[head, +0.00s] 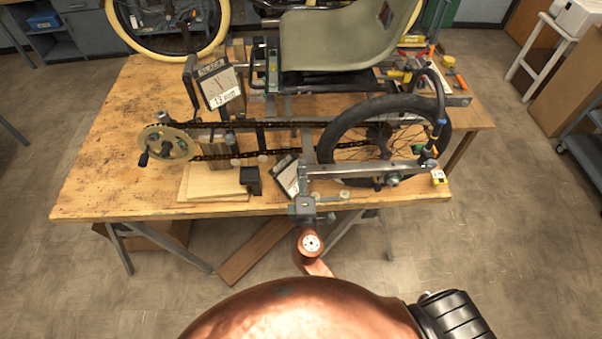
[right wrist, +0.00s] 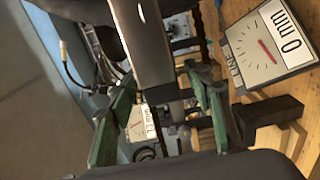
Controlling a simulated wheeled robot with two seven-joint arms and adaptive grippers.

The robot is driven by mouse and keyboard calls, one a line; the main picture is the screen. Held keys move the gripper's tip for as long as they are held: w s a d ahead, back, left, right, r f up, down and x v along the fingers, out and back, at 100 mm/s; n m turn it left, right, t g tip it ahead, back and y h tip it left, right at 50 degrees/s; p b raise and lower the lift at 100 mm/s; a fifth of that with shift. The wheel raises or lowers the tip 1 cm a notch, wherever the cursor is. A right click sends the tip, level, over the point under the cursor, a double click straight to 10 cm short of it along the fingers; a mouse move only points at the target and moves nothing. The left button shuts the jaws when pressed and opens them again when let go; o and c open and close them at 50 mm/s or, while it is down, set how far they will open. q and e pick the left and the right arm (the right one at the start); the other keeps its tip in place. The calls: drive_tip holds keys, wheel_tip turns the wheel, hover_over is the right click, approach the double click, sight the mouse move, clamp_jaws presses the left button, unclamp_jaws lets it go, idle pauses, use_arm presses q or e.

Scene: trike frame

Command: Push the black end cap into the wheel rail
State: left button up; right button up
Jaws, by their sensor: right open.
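The wheel rail (head: 362,170) is a straight silver bar in front of the right wheel. In the right wrist view a silver bar (right wrist: 140,45), which looks like this rail, comes down from the top toward the gap between the green fingers. My right gripper (head: 303,206) is near the rail's left end; in its wrist view the fingers (right wrist: 160,80) are open, with nothing visibly clamped. A black block (head: 250,179) stands on the bench left of the gripper and also shows in the wrist view (right wrist: 268,115). I cannot tell whether it is the end cap. My left gripper is out of view.
A tilted gauge (head: 288,177) is close beside the gripper; it reads 0 mm in the wrist view (right wrist: 270,45). Another gauge (head: 220,86) reads 13 mm. The chain (head: 240,154), wheel (head: 400,120) and seat (head: 335,40) crowd behind. The bench's front left (head: 110,200) is clear.

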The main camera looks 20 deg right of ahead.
drive_tip(key=v, duration=1.2)
drive_tip(key=s+d+f+m+g+y, duration=0.1)
drive_tip(key=s+d+f+g, duration=0.15)
drive_tip(key=f, duration=1.25)
drive_tip(key=s+d+f+m+g+y, duration=0.15)
drive_tip(key=s+f+g, duration=0.25)
drive_tip(key=f, duration=1.1)
drive_tip(key=s+d+f+m+g+y, duration=0.1)
drive_tip(key=s+d+f+g, duration=0.2)
drive_tip(key=f, duration=1.2)
drive_tip(key=s+d+f+m+g, duration=0.2)
drive_tip(key=s+f, duration=0.5)
drive_tip(key=s, duration=0.4)
drive_tip(key=s+d+f+m+g+y, duration=0.1)
drive_tip(key=s+d+f+m+g, duration=0.1)
drive_tip(key=s+d+f+m, duration=0.2)
drive_tip(key=s+d+f+m+g, duration=0.3)
drive_tip(key=s+f, duration=0.7)
drive_tip(key=s, duration=0.8)
drive_tip(key=shift+m, duration=0.45)
